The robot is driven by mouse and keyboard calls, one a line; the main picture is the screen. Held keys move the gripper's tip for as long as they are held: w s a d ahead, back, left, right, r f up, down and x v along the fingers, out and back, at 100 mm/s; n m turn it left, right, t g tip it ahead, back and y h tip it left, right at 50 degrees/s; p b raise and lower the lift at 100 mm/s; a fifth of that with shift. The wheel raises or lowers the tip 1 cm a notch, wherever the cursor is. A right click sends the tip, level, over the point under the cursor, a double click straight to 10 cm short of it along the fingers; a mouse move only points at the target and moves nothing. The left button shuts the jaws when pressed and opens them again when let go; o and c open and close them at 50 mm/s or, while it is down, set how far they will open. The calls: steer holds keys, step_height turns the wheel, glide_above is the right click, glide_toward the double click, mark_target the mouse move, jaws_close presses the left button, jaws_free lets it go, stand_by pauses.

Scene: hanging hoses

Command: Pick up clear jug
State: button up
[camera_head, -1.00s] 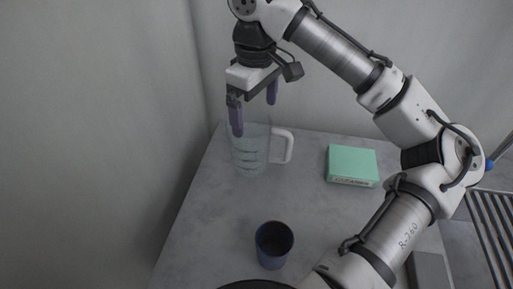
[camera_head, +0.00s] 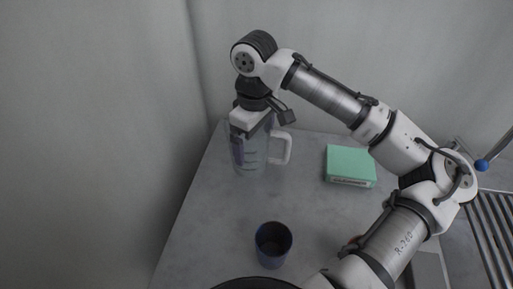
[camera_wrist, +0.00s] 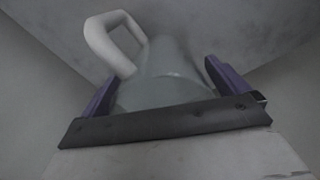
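The clear jug (camera_head: 252,158) stands upright at the far left corner of the grey table, its white handle (camera_head: 281,148) pointing right. In the wrist view the jug (camera_wrist: 170,75) lies between the two purple fingers, with its handle (camera_wrist: 108,42) at the upper left. My gripper (camera_head: 252,148) is lowered over the jug from above, fingers on either side of it. In the wrist view my gripper (camera_wrist: 163,88) has its fingers spread apart. I see no clear sign of them pressing on the jug wall.
A green box (camera_head: 350,165) lies right of the jug on the grey table (camera_head: 215,215). A dark blue cup (camera_head: 273,244) stands nearer the front. Walls rise close behind and left of the jug. A slatted metal rack (camera_head: 492,235) is at the far right.

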steer(key=c, duration=0.8)
steer(key=shift+r, duration=0.1)
steer(key=shift+c, duration=0.2)
